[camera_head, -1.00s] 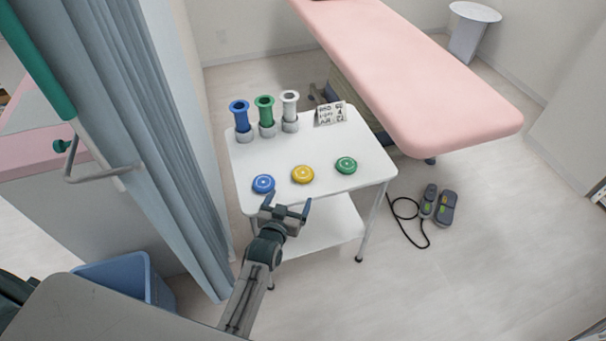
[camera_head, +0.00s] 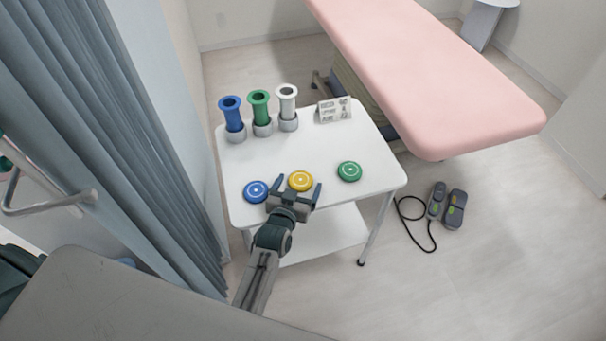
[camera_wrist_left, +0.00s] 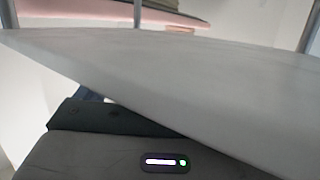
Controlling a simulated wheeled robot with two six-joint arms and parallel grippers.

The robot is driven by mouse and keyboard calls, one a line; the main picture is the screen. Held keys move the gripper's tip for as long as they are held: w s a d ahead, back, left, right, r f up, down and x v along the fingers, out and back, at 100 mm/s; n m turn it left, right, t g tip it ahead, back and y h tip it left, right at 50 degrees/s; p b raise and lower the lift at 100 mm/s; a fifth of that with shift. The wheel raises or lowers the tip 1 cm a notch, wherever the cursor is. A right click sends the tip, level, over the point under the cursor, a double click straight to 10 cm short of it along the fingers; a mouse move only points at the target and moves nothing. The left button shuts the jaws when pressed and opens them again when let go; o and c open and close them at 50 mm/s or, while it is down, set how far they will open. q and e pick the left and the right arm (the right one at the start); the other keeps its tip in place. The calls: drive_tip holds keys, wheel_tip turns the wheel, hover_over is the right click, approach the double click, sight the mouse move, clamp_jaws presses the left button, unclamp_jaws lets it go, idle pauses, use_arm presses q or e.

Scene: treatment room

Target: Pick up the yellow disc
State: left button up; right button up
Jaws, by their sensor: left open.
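The yellow disc (camera_head: 301,181) lies flat near the front edge of the white trolley top (camera_head: 333,151), between a blue disc (camera_head: 255,191) and a green disc (camera_head: 349,171). My left gripper (camera_head: 297,187) is open and empty at the trolley's front edge. Its fingers point toward the yellow disc, one on either side of it in the picture. I cannot tell whether they touch it or how high they are. The left wrist view shows a large pale grey surface and no disc. My right gripper is not in view.
Blue (camera_head: 232,115), green (camera_head: 260,110) and white (camera_head: 287,105) spools stand in grey holders at the trolley's back left, beside a small sign (camera_head: 334,110). A pink bed (camera_head: 430,75) is behind right. A blue-grey curtain (camera_head: 140,150) hangs at left. A pedal (camera_head: 447,205) lies on the floor.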

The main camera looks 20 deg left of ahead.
use_arm(q)
drive_tip(key=shift+r, duration=0.15)
drive_tip(key=c, duration=1.1)
